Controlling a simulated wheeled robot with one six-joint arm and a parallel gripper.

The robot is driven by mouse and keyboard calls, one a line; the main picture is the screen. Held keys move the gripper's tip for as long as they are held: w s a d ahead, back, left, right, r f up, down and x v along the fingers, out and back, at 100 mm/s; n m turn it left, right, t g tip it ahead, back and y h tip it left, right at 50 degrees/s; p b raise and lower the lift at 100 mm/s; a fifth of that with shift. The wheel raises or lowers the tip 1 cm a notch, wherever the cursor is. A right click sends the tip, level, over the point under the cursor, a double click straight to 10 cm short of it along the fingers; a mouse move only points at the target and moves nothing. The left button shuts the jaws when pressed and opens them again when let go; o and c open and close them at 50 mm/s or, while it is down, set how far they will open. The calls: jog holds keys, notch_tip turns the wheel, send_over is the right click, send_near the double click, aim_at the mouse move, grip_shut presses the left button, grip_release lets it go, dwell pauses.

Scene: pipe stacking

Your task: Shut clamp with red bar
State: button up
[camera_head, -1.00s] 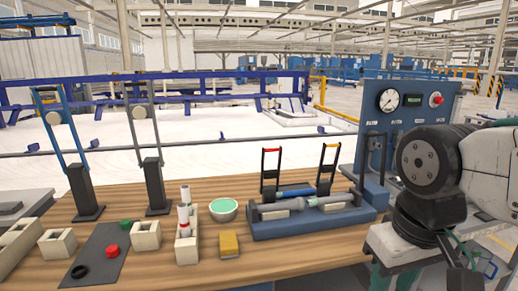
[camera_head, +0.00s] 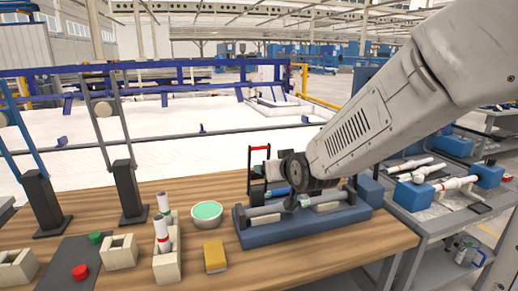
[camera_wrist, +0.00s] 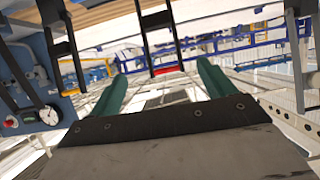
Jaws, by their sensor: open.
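The clamp with the red bar (camera_head: 260,147) stands with its black frame upright at the left end of the blue fixture (camera_head: 300,231). In the wrist view its red bar (camera_wrist: 168,70) shows between the two green fingers of my gripper (camera_wrist: 161,72). The fingers are open, one on each side of the bar; I cannot tell whether they touch it. In the head view my wrist hides the fingers. The other clamp, with a yellow bar (camera_wrist: 70,93), is at the left in the wrist view; my arm hides it in the head view.
A grey pipe (camera_head: 265,210) lies on the fixture. A green-lined bowl (camera_head: 207,213), a yellow block (camera_head: 215,257) and a beige holder with white pipes (camera_head: 167,265) stand to the left. A blue gauge panel (camera_wrist: 30,90) is near my gripper in the wrist view.

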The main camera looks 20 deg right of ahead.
aim_at(260, 149)
jog(key=w+t, duration=0.1)
jog(key=w, duration=0.3)
jog(key=w+t, duration=0.2)
jog(key=w, duration=0.3)
jog(key=w+t, duration=0.1)
jog(key=w, duration=0.3)
jog(key=shift+w+a+r+t, duration=0.1)
jog(key=shift+w+a+t, duration=0.2)
jog(key=shift+w, duration=0.1)
jog(key=c, duration=1.2)
